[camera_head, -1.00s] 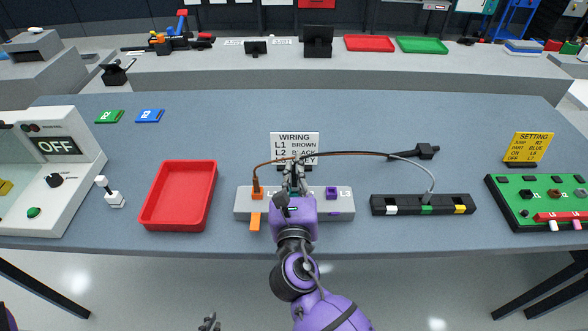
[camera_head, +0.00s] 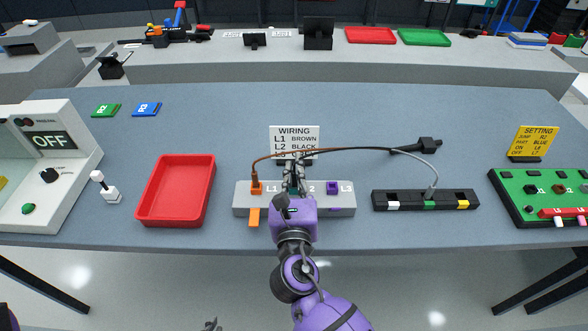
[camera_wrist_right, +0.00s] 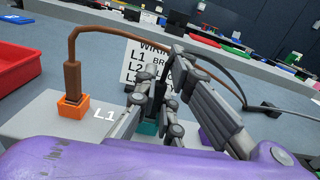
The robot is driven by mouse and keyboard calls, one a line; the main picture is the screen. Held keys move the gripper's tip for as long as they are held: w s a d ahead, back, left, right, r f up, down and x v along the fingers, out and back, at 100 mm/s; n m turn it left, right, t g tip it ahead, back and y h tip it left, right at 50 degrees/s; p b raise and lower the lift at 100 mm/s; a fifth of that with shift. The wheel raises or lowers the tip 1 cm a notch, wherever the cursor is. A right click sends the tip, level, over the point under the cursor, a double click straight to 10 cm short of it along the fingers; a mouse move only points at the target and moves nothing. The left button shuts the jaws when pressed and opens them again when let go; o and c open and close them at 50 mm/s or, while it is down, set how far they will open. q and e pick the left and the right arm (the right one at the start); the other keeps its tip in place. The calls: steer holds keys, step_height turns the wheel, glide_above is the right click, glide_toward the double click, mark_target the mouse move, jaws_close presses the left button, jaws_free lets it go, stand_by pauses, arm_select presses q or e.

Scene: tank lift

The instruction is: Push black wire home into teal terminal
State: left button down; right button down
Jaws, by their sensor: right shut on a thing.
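My right gripper (camera_head: 299,176) is over the middle of the grey terminal block (camera_head: 352,203), just in front of the wiring sign. It is shut on the end of the black wire (camera_head: 335,151), which arcs from the fingers to the right. The black wire also shows in the right wrist view (camera_wrist_right: 222,72). The teal terminal (camera_wrist_right: 149,128) lies directly under the fingers and is mostly hidden by them. I cannot tell how deep the wire end sits in it. Only the tips of my left gripper (camera_head: 211,325) show at the bottom edge, away from the block.
The brown wire (camera_wrist_right: 72,60) stands in the orange L1 terminal (camera_wrist_right: 72,106) on the left. The purple L3 terminal (camera_head: 333,187) is empty on the right. The wiring sign (camera_head: 293,139) stands close behind. A red tray (camera_head: 178,190) and a black strip (camera_head: 408,204) flank the block.

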steer(key=c, duration=1.8)
jaws_free()
steer(key=shift+s+f, duration=0.1)
steer(key=shift+s, duration=3.65)
